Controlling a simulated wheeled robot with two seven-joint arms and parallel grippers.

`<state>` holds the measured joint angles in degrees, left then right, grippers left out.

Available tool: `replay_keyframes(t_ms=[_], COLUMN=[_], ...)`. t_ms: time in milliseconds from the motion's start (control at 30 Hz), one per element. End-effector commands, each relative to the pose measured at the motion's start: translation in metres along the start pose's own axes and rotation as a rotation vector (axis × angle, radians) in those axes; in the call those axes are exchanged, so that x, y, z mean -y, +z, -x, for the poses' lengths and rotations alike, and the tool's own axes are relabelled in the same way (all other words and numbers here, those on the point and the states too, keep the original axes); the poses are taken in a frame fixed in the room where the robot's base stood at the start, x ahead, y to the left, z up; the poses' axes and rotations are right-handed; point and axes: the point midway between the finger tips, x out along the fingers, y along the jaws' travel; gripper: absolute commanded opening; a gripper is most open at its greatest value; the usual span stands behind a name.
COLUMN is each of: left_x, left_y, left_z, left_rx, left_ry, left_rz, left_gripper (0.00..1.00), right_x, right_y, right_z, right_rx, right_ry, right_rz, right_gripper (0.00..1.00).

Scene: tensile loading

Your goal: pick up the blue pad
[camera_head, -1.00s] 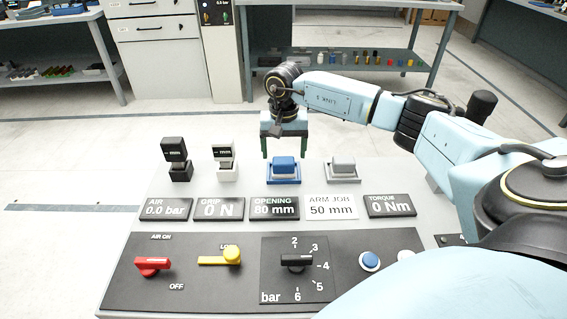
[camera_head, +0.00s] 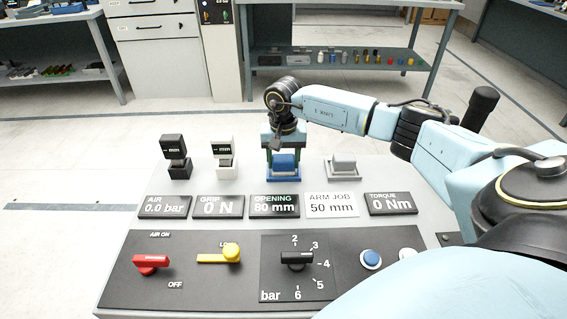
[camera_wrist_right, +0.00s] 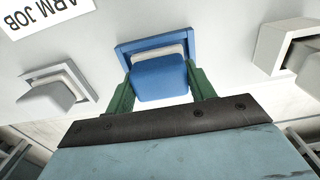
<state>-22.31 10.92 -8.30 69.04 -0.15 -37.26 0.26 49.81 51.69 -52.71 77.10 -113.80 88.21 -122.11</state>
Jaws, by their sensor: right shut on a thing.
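The blue pad (camera_head: 284,163) sits in its blue tray (camera_head: 284,179) on the light panel top, behind the "OPENING 80 mm" label. My right gripper (camera_head: 283,158) is over it from behind, with green fingers either side, partly hidden by the pad in the head view. In the right wrist view the blue pad (camera_wrist_right: 160,78) lies between the two green fingers (camera_wrist_right: 160,88), which are shut on it. The pad is still at its tray (camera_wrist_right: 124,50); I cannot tell whether it is lifted at all. My left gripper is not in view.
A grey pad (camera_head: 342,163) stands right of the blue one. A white block (camera_head: 223,150) and a black block (camera_head: 174,150) stand left. Labels (camera_head: 275,206), a red lever (camera_head: 151,263), a yellow lever (camera_head: 222,255) and a black knob (camera_head: 296,260) fill the front.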

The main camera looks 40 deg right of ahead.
Motion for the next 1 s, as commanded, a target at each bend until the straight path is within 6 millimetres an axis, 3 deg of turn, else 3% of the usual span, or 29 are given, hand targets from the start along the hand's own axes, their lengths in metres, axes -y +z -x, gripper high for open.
replay_keyframes(t_ms=[333,700,1000], left_x=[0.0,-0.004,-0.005], left_y=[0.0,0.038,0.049], left_z=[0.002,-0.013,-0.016], left_rx=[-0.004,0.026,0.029], left_ry=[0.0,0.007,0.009], left_rz=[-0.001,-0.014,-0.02], left_gripper=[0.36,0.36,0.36], right_x=[-0.001,0.0,0.0], right_y=[-0.001,-0.001,0.0], right_z=[0.008,0.079,0.101], right_rx=[-0.002,-0.003,0.0], right_ry=[0.0,-0.001,0.0], right_rz=[-0.001,0.0,0.0], right_gripper=[0.3,0.3,0.3])
